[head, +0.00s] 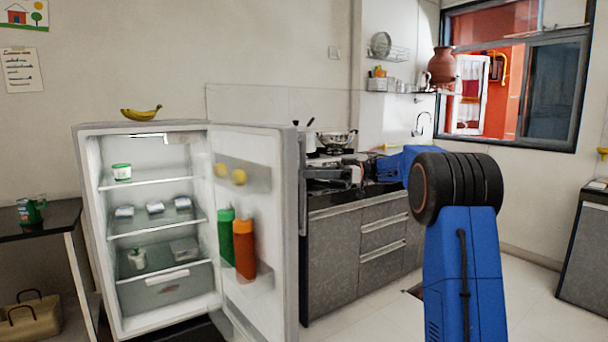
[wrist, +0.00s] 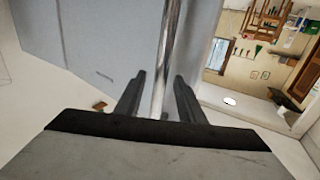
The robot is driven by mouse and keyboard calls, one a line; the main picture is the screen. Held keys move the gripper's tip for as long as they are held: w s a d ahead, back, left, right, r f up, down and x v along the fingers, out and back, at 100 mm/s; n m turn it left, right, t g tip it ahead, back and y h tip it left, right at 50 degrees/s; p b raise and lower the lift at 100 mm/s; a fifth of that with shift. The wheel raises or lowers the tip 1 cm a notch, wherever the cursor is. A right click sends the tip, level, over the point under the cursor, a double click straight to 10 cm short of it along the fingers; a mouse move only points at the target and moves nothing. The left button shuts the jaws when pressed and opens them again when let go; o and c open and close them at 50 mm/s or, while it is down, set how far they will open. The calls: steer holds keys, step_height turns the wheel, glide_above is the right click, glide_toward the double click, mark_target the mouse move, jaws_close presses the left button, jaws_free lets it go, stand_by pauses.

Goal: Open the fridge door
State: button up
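The fridge (head: 90,230) stands at the left with its door (head: 287,240) swung wide open, showing the lit shelves and the door racks. My gripper (head: 314,178) is at the outer side of the door, near its free edge. In the wrist view the metal door handle (wrist: 171,40) runs between the two fingers of my gripper (wrist: 160,80). The fingers are apart, with a gap visible on each side of the bar. The far side of the door hides most of the handle in the head view.
Bananas (head: 141,113) lie on top of the fridge. Green (head: 226,235) and orange (head: 244,250) bottles stand in the door rack. A dark side table (head: 50,222) is at the left. The kitchen counter (head: 340,245) stands behind the door. Floor is clear at the right.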

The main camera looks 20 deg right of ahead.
steer(key=s+d, duration=0.2)
steer(key=d, duration=1.2)
steer(key=shift+s, duration=0.3)
steer(key=shift+d, duration=0.1)
